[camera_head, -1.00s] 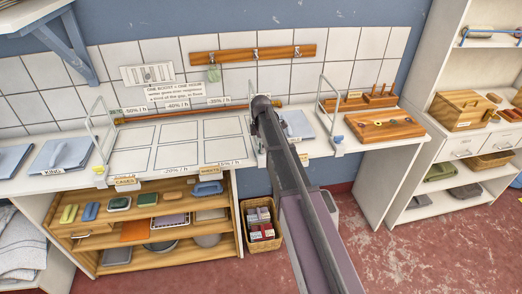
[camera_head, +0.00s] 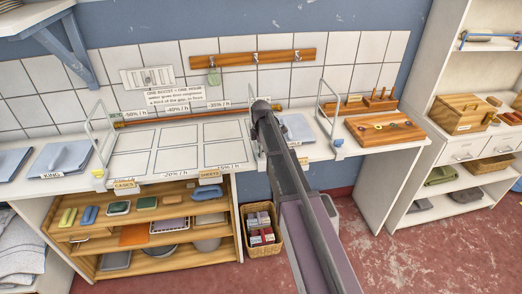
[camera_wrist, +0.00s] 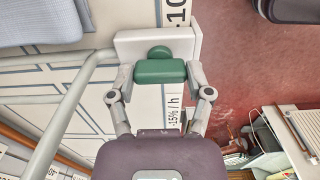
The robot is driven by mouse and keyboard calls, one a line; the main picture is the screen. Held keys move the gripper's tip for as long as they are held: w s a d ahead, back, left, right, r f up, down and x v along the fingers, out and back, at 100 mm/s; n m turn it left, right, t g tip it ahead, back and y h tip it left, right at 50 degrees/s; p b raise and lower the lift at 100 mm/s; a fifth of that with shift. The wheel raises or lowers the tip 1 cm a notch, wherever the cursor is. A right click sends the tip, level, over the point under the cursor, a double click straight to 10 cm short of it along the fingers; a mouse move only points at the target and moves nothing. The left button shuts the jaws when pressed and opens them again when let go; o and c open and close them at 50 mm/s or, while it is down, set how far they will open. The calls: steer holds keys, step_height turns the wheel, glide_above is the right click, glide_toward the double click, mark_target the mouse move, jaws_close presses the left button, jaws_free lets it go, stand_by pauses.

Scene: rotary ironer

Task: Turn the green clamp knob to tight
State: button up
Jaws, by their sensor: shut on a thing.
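The green clamp knob (camera_wrist: 160,71) shows in the wrist view as a wide bar with a rounded part behind it. It sits on a white clamp block (camera_wrist: 186,46) at the foot of a grey metal hoop (camera_wrist: 66,118). My gripper (camera_wrist: 161,74) has one finger at each end of the knob's bar and is shut on it. The bar lies crosswise in the wrist view. In the head view my arm hides the knob and most of the gripper.
In the head view, a white worktop with a marked grid (camera_head: 133,141) lies left of my arm. A wooden tray (camera_head: 386,127) stands to the right. Below are a wooden shelf unit (camera_head: 151,267) and a basket (camera_head: 276,246). Red floor is clear at the right.

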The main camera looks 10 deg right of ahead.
steer(key=shift+m, duration=0.4)
steer(key=m, duration=0.8)
steer(key=shift+s, duration=0.1)
steer(key=m, duration=0.4)
steer(key=shift+m, duration=0.3)
steer(key=m, duration=0.4)
steer(key=shift+m, duration=0.3)
steer(key=o, duration=1.1)
steer(key=shift+o, duration=0.2)
steer(key=shift+n, duration=0.4)
